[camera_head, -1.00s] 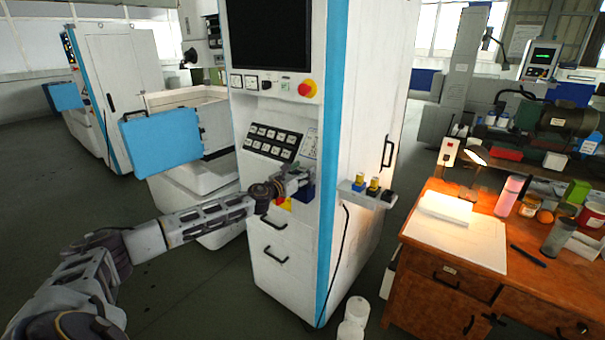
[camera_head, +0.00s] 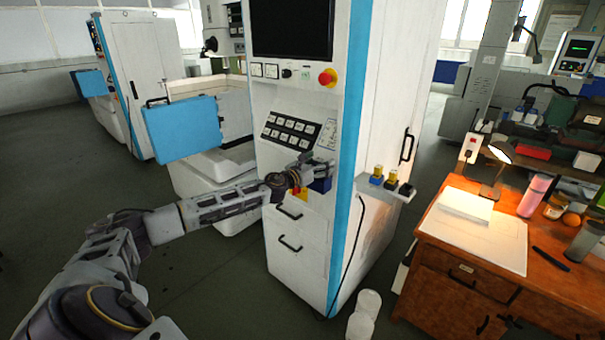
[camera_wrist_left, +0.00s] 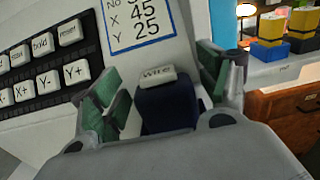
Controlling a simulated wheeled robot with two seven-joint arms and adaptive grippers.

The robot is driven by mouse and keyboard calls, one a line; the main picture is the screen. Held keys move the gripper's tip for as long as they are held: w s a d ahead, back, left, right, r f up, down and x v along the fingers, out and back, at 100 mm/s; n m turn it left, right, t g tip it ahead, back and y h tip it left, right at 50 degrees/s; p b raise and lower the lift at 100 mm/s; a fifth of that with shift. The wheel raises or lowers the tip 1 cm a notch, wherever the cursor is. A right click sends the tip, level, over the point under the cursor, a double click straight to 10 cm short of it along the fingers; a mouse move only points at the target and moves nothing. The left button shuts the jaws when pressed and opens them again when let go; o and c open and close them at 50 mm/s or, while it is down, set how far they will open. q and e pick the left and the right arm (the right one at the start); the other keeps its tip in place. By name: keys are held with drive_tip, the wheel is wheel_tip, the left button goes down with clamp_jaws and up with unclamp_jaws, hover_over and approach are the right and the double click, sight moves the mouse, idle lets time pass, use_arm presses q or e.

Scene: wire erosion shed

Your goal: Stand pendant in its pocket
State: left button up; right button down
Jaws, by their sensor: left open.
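A dark blue block (camera_head: 321,185) sits at the front of the white machine cabinet, below the black key panel. In the left wrist view this dark blue block (camera_wrist_left: 168,108) has a small white tag on top, reading something like "Wire". I cannot tell whether it is the pocket, the pendant or both together. My left gripper (camera_head: 318,167) is at the block. In the left wrist view my left gripper (camera_wrist_left: 157,75) is open, with a green-padded finger on each side of the block; contact is unclear. My right gripper is out of view.
A small side shelf (camera_head: 388,188) carries several yellow-topped blocks, also right of the gripper in the left wrist view (camera_wrist_left: 272,28). A wooden desk (camera_head: 455,262) stands at right. The black key panel (camera_head: 291,130) is just above the gripper.

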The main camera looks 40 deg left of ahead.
use_arm(q)
drive_tip(key=s+b, duration=0.4)
drive_tip(key=s, duration=0.7)
drive_tip(key=shift+s+a, duration=0.25)
drive_tip(key=shift+a, duration=0.15)
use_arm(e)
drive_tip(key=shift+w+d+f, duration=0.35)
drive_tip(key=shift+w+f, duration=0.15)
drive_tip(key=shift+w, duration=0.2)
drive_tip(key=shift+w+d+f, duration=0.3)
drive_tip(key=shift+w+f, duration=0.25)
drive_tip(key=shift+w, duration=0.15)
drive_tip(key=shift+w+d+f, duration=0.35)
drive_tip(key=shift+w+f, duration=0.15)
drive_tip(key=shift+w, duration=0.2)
